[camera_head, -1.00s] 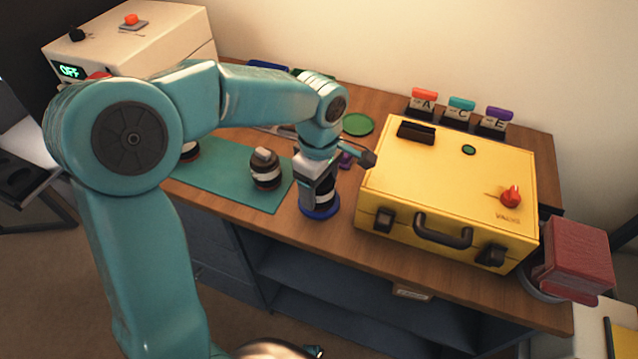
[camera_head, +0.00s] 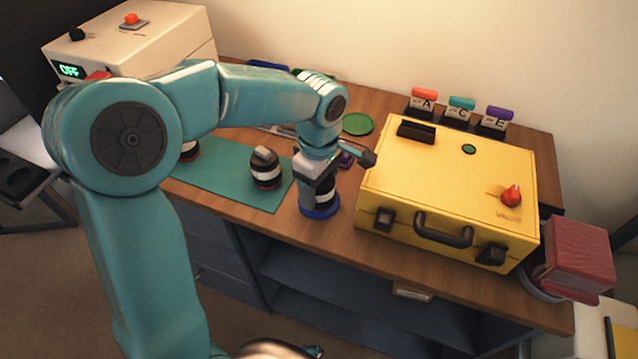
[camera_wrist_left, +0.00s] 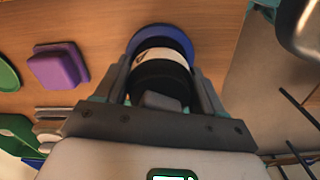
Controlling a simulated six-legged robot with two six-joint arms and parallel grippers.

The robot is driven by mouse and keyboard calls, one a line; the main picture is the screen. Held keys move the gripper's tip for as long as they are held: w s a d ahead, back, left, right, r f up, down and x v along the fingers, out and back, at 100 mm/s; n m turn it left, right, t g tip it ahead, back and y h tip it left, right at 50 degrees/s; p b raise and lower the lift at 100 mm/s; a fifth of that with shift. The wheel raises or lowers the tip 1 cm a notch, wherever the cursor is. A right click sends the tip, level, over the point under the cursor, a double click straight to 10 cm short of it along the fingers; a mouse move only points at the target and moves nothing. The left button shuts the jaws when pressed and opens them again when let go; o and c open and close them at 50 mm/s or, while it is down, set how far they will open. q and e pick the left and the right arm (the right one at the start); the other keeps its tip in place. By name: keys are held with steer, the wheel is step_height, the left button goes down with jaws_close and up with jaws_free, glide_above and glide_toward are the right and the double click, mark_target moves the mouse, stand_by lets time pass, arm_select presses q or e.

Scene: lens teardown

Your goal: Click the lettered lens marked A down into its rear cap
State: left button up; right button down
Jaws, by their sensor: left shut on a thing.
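My left gripper (camera_head: 316,180) points down and is shut on a black lens with a white band (camera_head: 326,195). The lens stands upright over a blue rear cap (camera_head: 319,211) on the wooden table. In the left wrist view the lens (camera_wrist_left: 160,75) sits between the two fingers, and the blue cap (camera_wrist_left: 163,33) shows as a rim beyond it. A mark on the white band is only partly visible, so I cannot read a letter. Whether the lens is seated fully in the cap cannot be told. My right gripper is not in view.
A yellow case (camera_head: 440,175) stands close to the right. Another banded lens (camera_head: 265,169) stands on the teal mat (camera_head: 225,185) to the left. Lettered stands A (camera_head: 422,105), C (camera_head: 459,113) and E (camera_head: 495,121) are behind the case. A purple block (camera_wrist_left: 57,66) lies near the cap.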

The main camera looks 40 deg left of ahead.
arm_select(q)
steer(key=shift+r+p, duration=2.4)
steer(key=shift+r, duration=0.6)
